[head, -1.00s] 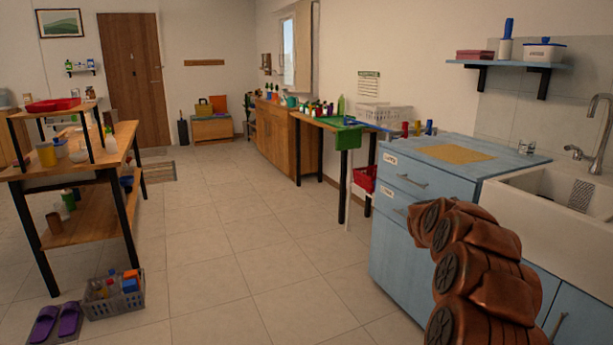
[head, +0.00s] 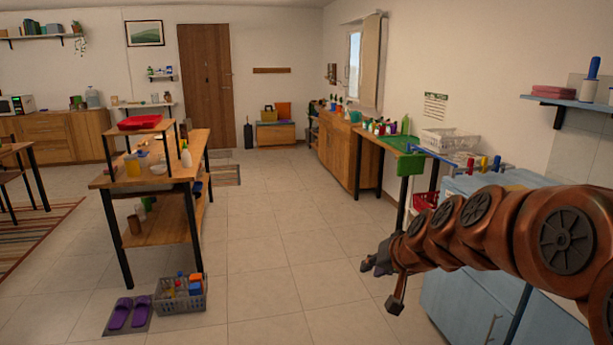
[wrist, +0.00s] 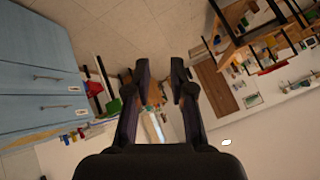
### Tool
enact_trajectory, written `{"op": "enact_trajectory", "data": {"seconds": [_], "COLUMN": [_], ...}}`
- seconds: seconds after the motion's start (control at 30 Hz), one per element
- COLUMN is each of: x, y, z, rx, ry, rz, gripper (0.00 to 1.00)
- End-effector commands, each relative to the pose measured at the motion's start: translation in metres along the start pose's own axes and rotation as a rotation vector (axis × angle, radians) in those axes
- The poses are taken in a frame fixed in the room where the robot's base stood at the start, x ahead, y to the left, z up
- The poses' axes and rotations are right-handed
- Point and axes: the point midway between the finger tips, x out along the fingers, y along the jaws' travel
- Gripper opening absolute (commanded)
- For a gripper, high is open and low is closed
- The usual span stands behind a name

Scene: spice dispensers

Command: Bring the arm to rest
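My arm, copper-coloured with dark round joint caps, stretches across the right of the head view. My gripper (wrist: 161,68) shows in the wrist view with its two dark fingers apart and nothing between them. In the head view my gripper (head: 383,268) is a small dark shape at the arm's far end, in the air over the floor in front of the blue cabinet.
The blue cabinet (head: 458,300) stands beside and beneath my arm; it also shows in the wrist view (wrist: 40,78). A wooden shelf table (head: 170,222) stands left, with a grey basket (head: 182,293) and purple slippers (head: 130,311) before it. The middle floor is clear.

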Motion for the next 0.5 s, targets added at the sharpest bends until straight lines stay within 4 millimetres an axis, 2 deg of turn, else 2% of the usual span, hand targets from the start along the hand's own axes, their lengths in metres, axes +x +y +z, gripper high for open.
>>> {"op": "enact_trajectory", "data": {"seconds": [0.03,0.2,0.27,0.4,0.5], "x": [-0.022,-0.074,-0.096,-0.151,-0.189], "y": [-0.011,-0.019,-0.016,-0.002,0.012], "z": [0.018,0.098,0.126,0.186,0.221], "rx": [-0.026,-0.09,-0.107,-0.134,-0.141], "ry": [-0.062,-0.288,-0.37,-0.548,-0.658], "rz": [0.004,0.05,0.08,0.165,0.235], "gripper": [0.22,0.22,0.22,0.22,0.22]}}
